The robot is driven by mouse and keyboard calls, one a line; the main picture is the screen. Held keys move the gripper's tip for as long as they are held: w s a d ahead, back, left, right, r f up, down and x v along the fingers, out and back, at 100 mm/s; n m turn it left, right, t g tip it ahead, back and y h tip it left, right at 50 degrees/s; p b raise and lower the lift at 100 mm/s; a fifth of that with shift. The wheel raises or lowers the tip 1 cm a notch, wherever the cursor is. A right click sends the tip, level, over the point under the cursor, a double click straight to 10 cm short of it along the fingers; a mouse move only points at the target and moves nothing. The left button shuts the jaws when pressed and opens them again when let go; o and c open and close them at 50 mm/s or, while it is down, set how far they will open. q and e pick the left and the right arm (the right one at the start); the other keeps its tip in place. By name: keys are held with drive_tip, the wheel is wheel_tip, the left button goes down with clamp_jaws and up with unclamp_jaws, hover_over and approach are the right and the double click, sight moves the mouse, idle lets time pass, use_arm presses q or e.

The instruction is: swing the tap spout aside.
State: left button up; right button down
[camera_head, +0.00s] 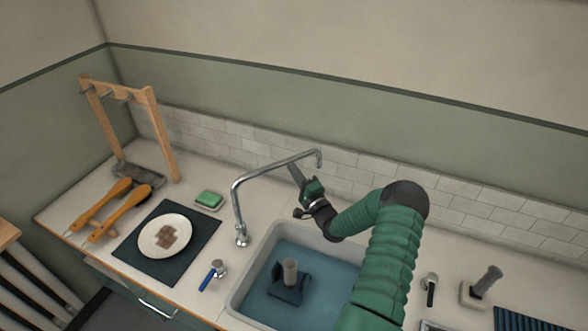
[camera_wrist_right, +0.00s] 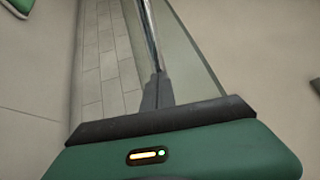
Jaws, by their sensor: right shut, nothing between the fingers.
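The chrome tap (camera_head: 239,205) rises at the left rim of the sink. Its long spout (camera_head: 270,168) slants up to the right, and its hooked end (camera_head: 319,158) is near the tiled wall. My right gripper (camera_head: 293,170) is shut and empty, with its fingertips just below the spout's outer half. In the right wrist view, the shut fingers (camera_wrist_right: 157,92) point at the spout (camera_wrist_right: 148,35), which runs up from their tips. I cannot tell whether they touch it. My left gripper is not in view.
The sink (camera_head: 243,296) holds blue water and a dark block with a grey peg (camera_head: 290,272). A green sponge (camera_head: 209,200), a plate (camera_head: 166,237) on a dark mat, wooden brushes (camera_head: 118,215) and a wooden rack (camera_head: 162,130) are further left.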

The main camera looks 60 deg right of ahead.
drive_tip(key=w+b, duration=0.1)
drive_tip(key=w+d+b, duration=0.1)
drive_tip(key=w+d+f+b, duration=0.1)
drive_tip(key=b, duration=0.1)
drive_tip(key=shift+w+d, duration=0.15)
drive_tip(key=shift+w, duration=0.25)
drive_tip(key=b+x, duration=0.2)
drive_tip(key=x, duration=0.2)
drive_tip(key=shift+r, duration=0.1)
